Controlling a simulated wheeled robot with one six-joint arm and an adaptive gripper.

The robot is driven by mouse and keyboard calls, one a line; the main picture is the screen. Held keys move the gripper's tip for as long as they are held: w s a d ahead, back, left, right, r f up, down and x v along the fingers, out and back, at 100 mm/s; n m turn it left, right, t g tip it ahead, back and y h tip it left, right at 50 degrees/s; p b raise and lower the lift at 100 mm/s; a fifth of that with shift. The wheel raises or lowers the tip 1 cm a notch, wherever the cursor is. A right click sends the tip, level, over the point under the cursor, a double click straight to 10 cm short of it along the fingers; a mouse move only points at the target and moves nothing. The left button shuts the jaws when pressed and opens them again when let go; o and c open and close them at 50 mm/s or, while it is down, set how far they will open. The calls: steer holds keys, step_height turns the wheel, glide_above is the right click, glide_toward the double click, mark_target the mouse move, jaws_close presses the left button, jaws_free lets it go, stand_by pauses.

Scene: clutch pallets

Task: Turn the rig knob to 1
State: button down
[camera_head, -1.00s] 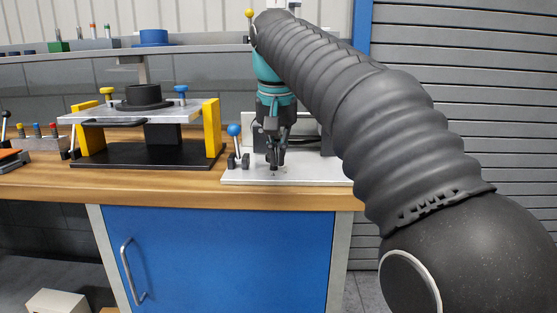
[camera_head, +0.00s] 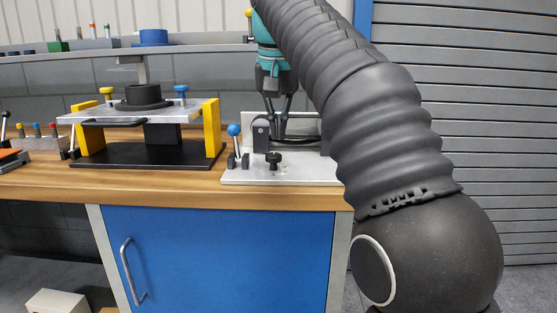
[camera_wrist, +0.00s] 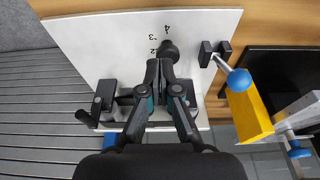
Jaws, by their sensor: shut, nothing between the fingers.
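The rig knob (camera_head: 273,159) is a small black knob standing on the pale rig plate (camera_head: 315,173). In the wrist view the knob (camera_wrist: 171,50) shows just past my fingertips, with the printed digits 4, 3 and 2 on the plate (camera_wrist: 95,35) to its left. A 1 is not visible, and I cannot read which digit the knob points to. My gripper (camera_head: 280,135) is shut and empty, above and behind the knob, apart from it in the head view. Its closed fingertips (camera_wrist: 158,65) cover part of the plate in the wrist view.
A blue-ball lever (camera_head: 234,130) stands left of the knob, close by. A black clamp block (camera_head: 260,133) stands behind it. Further left is a yellow-sided press stand (camera_head: 211,130) on the wooden bench (camera_head: 190,187). Grey slatted shutter (camera_head: 470,120) is at right.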

mark_target(274, 158)
steer(key=shift+r, duration=0.15)
steer(key=shift+w+a+f+b, duration=0.1)
steer(key=shift+a+f+b, duration=0.2)
steer(key=shift+f, duration=0.7)
steer(key=shift+s+a+f+b, duration=0.1)
steer(key=shift+f+b, duration=0.35)
steer(key=shift+f, duration=0.5)
steer(key=shift+w+a+f+b, duration=0.1)
steer(key=shift+a+f+b, duration=0.2)
steer(key=shift+f, duration=0.7)
steer(key=shift+d+f, duration=0.1)
steer(key=shift+w, duration=0.25)
steer(key=shift+d+p, duration=0.15)
steer(key=shift+p, duration=0.9)
